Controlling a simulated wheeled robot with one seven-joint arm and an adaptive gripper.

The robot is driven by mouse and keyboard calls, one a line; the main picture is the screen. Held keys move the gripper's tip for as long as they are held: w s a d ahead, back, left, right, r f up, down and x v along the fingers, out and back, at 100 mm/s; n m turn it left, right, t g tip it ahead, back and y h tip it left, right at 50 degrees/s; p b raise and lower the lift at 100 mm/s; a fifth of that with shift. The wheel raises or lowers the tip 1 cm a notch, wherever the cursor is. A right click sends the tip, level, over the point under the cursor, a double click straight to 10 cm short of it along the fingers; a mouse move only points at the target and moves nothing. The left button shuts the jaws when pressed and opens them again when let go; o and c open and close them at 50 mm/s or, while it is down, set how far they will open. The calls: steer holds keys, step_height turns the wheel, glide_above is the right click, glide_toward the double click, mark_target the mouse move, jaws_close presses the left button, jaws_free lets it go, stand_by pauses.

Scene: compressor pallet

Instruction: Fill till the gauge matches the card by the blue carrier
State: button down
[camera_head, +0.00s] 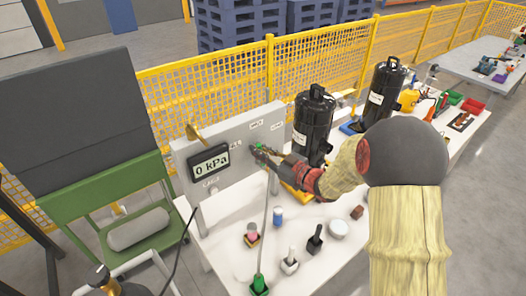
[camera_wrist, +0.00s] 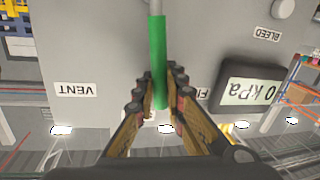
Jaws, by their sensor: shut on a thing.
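The gauge (camera_head: 210,164) on the grey panel (camera_head: 262,122) reads 0 kPa; its display also shows upside down in the wrist view (camera_wrist: 250,92). My gripper (camera_head: 262,152) is at the panel's front, shut on a green sleeve (camera_wrist: 158,62) that has a thin grey stem or hose. The blue carrier (camera_head: 352,127) is under the farther black compressor (camera_head: 385,85). I cannot make out the card's text.
A nearer black compressor (camera_head: 313,115) stands right of the panel. Small items, including a blue-and-white cylinder (camera_head: 278,217), a black stamp-like piece (camera_head: 315,240) and a white round piece (camera_head: 338,229), lie on the white table. A grey line runs to a green-based piece (camera_head: 259,285).

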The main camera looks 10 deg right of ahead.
steer(key=a+n+b, duration=0.1)
steer(key=s+a+f+n+b, duration=0.1)
steer(key=n+b, duration=0.1)
steer(key=shift+s+a+f+h, duration=0.1)
steer(key=shift+a+f+h, duration=0.05)
steer(key=shift+a+h, duration=0.2)
steer(key=a+f+n+b, duration=0.1)
steer(key=n+b, duration=0.1)
steer(key=s+a+f+n+h+b, duration=0.1)
steer(key=n+b, duration=0.1)
steer(key=shift+a+g+b, duration=0.25)
steer(key=shift+g+b, duration=0.05)
steer(key=shift+b, duration=0.05)
steer(key=c, duration=1.8)
jaws_free()
steer(key=shift+c, duration=0.2)
steer(key=v, duration=1.2)
